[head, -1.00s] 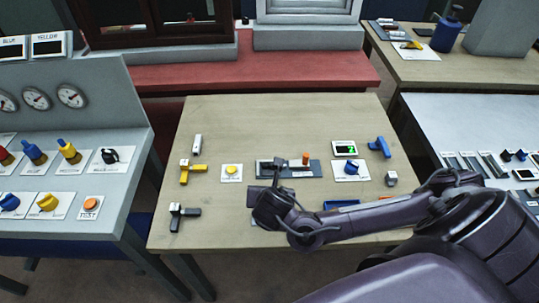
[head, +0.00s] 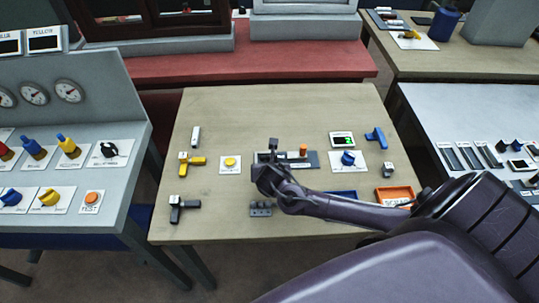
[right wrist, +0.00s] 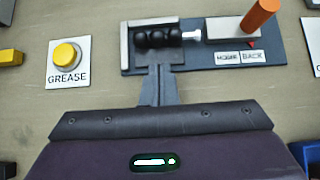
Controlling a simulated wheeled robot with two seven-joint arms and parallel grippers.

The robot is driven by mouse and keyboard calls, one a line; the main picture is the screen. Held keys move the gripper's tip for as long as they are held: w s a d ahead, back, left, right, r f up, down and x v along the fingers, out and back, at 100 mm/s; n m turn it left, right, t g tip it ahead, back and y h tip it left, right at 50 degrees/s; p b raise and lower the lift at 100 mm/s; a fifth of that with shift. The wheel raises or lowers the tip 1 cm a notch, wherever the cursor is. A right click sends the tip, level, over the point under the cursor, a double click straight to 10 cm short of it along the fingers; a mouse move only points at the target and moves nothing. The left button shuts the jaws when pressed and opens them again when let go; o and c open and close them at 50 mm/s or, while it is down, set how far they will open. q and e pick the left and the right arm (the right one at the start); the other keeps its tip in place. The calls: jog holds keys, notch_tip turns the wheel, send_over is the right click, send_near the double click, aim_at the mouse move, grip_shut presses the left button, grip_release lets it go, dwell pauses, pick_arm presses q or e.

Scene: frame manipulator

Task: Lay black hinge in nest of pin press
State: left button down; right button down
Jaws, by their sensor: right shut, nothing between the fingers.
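The pin press (head: 314,161) is a dark base with an orange handle, in the middle of the table. The right wrist view shows it close up (right wrist: 285,60), with its nest (right wrist: 126,40) at the left. A black knuckled part, apparently the black hinge (right wrist: 157,38), lies in the nest, left of a pale pin. My right gripper (right wrist: 160,68) is shut and empty, its fingers just in front of the knuckles. I cannot tell whether they touch. In the head view my right gripper (head: 268,175) covers part of the press's left end. My left gripper is not in view.
A yellow GREASE button (right wrist: 65,56) stands left of the press. A dark slotted plate (head: 260,209), a blue tray (head: 343,194) and an orange tray (head: 395,194) lie nearer. Yellow (head: 190,161) and black (head: 184,206) T-shaped pieces are at the left.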

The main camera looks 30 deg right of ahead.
aim_at(269, 157)
jog(key=shift+w+d, duration=0.5)
jog(key=shift+w, duration=0.35)
jog(key=shift+w+d, duration=0.15)
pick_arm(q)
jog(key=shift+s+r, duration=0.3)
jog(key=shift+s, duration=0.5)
pick_arm(e)
jog(key=shift+w+d+r+p, duration=0.15)
jog(key=shift+w+d+p, duration=0.15)
jog(key=shift+w+p, duration=0.25)
jog(key=shift+w+d, duration=0.15)
jog(key=shift+w, duration=0.05)
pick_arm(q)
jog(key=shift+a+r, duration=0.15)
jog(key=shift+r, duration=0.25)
pick_arm(e)
jog(key=shift+f, duration=0.2)
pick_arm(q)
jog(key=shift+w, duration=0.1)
